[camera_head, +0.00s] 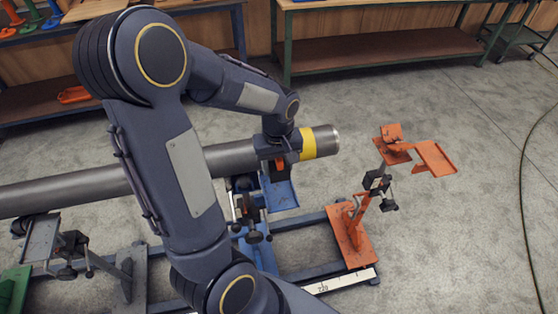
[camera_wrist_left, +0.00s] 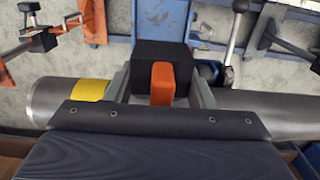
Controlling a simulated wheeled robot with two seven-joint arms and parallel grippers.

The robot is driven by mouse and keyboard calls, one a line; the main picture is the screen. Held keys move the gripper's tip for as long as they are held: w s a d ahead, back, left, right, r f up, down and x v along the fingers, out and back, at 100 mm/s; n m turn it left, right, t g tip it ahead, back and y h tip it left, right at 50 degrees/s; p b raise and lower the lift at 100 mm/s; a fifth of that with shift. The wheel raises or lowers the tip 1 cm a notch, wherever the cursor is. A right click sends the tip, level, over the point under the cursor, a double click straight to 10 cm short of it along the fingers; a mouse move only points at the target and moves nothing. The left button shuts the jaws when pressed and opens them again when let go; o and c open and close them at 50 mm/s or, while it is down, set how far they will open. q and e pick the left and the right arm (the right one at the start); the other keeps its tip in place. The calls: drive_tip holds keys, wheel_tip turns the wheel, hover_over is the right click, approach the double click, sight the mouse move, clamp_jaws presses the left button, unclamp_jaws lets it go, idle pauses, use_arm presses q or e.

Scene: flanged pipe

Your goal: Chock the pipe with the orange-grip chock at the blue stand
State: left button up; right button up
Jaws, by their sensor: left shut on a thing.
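The grey pipe (camera_head: 235,157) lies across the stands, with a yellow band (camera_head: 308,143) near its right end. My left gripper (camera_head: 279,160) is over the pipe, just left of the band, above the blue stand (camera_head: 281,194). In the left wrist view the gripper (camera_wrist_left: 162,86) is shut on the chock, a black block (camera_wrist_left: 160,54) with an orange grip (camera_wrist_left: 162,80). The block is at the pipe's side facing the blue stand (camera_wrist_left: 165,20). Whether it touches pipe or stand is hidden. My right gripper is not in view.
A grey stand (camera_head: 42,238) and a green part (camera_head: 14,285) are at the left. Workbenches (camera_head: 390,50) line the back. Grey floor lies open at the right.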

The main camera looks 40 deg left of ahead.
use_arm(q)
drive_tip(key=shift+w+f+b, duration=0.1)
drive_tip(key=shift+f+b, duration=0.35)
drive_tip(key=shift+f, duration=0.3)
drive_tip(key=shift+f+b, duration=2.7)
drive_tip(key=shift+f, duration=0.7)
drive_tip(key=shift+w+a, duration=0.8)
drive_tip(key=shift+a, duration=0.25)
drive_tip(key=o, duration=1.2)
drive_tip(key=shift+c, duration=0.2)
drive_tip(key=shift+f, duration=0.1)
drive_tip(key=shift+s+d+r+p, duration=0.1)
drive_tip(key=shift+d+r+p, duration=0.05)
drive_tip(key=shift+r+p, duration=0.95)
drive_tip(key=shift+s+d+r+p, duration=0.15)
drive_tip(key=shift+r+p, duration=0.6)
drive_tip(key=shift+r, duration=0.5)
drive_tip(key=shift+s+d+r+p, duration=0.1)
drive_tip(key=shift+r+p, duration=0.85)
drive_tip(key=shift+r, duration=0.25)
